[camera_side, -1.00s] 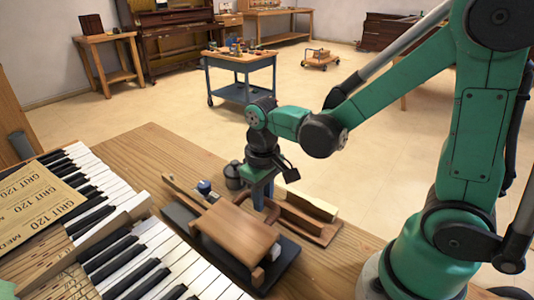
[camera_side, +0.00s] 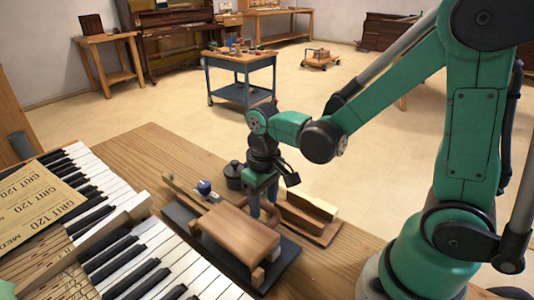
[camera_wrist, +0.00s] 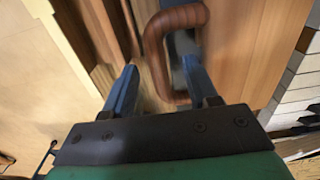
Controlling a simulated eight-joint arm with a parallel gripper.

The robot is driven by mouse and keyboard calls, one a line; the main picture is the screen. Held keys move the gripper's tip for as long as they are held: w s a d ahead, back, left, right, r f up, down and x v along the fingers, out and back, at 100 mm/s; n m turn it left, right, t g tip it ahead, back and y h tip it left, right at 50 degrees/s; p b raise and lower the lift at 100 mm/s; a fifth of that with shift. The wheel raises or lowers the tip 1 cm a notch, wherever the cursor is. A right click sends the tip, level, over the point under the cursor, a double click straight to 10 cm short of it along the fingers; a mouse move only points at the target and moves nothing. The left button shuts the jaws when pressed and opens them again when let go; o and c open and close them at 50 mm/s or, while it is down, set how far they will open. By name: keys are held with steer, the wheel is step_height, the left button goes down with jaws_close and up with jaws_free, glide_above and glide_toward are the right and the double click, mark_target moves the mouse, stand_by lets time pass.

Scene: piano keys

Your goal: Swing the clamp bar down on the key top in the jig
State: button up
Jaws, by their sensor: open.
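The jig has a dark base (camera_side: 286,262) on the bench and carries a wide brown wooden panel (camera_side: 240,232). A brown curved handle (camera_side: 241,201) rises at the panel's far edge; it also shows in the wrist view (camera_wrist: 153,45). My gripper (camera_side: 262,212) points down beside the handle, with blue fingers apart. In the wrist view my fingertips (camera_wrist: 160,72) stand on either side of part of the handle; contact cannot be told. A slim wooden bar (camera_side: 184,191) lies slanted at the jig's left. I cannot tell which part is the clamp bar. No key top can be made out.
A tray with wooden blocks (camera_side: 310,212) stands close to the right of my gripper. Piano keys (camera_side: 150,262) and sandpaper sheets (camera_side: 35,203) lie left. The bench's back left is clear.

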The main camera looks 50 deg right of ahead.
steer(key=shift+r, duration=3.05)
steer(key=shift+s, duration=0.1)
steer(key=r+t, duration=0.1)
steer(key=t, duration=0.2)
steer(key=shift+s+d+r, duration=0.1)
steer(key=shift+s+r, duration=0.3)
steer(key=t, duration=0.1)
steer(key=r+t, duration=0.1)
steer(key=t, duration=0.2)
steer(key=shift+s+d+r, duration=0.1)
steer(key=shift+s+r, duration=0.05)
steer(key=shift+s, duration=0.1)
stand_by(2.6)
